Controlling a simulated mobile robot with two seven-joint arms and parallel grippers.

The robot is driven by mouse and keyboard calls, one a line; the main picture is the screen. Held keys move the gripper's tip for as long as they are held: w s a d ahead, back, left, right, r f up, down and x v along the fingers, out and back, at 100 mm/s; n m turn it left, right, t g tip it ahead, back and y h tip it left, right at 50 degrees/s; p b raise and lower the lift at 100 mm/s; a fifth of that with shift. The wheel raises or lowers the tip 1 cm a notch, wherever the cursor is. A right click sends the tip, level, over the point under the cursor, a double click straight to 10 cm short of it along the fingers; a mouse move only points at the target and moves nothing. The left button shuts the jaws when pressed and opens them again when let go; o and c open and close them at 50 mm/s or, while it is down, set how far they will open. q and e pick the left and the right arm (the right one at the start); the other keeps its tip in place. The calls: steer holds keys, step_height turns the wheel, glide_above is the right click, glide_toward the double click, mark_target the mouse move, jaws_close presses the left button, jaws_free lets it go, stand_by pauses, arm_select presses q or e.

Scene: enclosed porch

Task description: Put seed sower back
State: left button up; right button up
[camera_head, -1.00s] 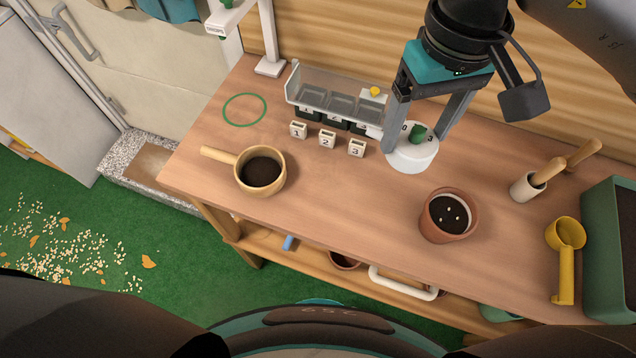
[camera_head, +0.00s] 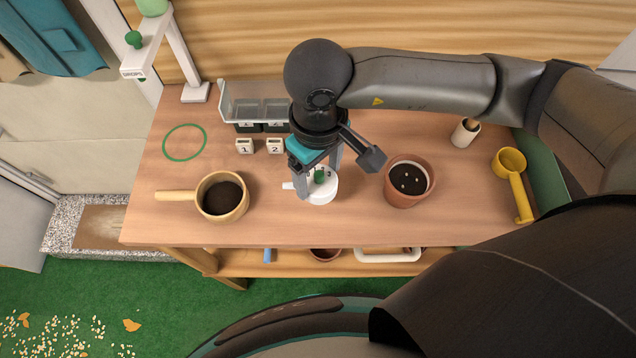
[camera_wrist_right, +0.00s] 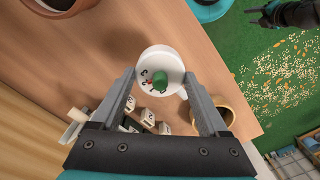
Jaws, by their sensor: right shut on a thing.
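The seed sower (camera_head: 322,193) is a white round body with a numbered dial and a green knob. In the head view it is between the wooden-handled pot and the terracotta pot. My right gripper (camera_head: 318,180) points down with its fingers shut on the sower's sides. The right wrist view shows the sower (camera_wrist_right: 158,62) between the fingertips. I cannot tell whether its base touches the table. A green ring (camera_head: 185,142) is marked on the table at the left. A dark shape at the wrist view's top right may be my left gripper (camera_wrist_right: 287,13).
A soil-filled wooden-handled pot (camera_head: 222,196) is left of the sower; a terracotta pot (camera_head: 408,184) with seeds is right. Number blocks (camera_head: 259,146) and a clear tray (camera_head: 255,108) are behind. A white stand (camera_head: 195,92) is back left. A yellow scoop (camera_head: 515,180) is at right.

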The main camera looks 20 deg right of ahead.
mark_target(318, 186)
steer(key=shift+f, duration=2.55)
steer(key=shift+f+b, duration=0.15)
steer(key=shift+b, duration=0.15)
steer(key=o, duration=1.2)
steer(key=shift+o, duration=0.2)
steer(key=shift+r+p, duration=0.3)
steer(key=shift+r, duration=0.2)
step_height(318, 186, up, 11)
steer(key=shift+r, duration=0.2)
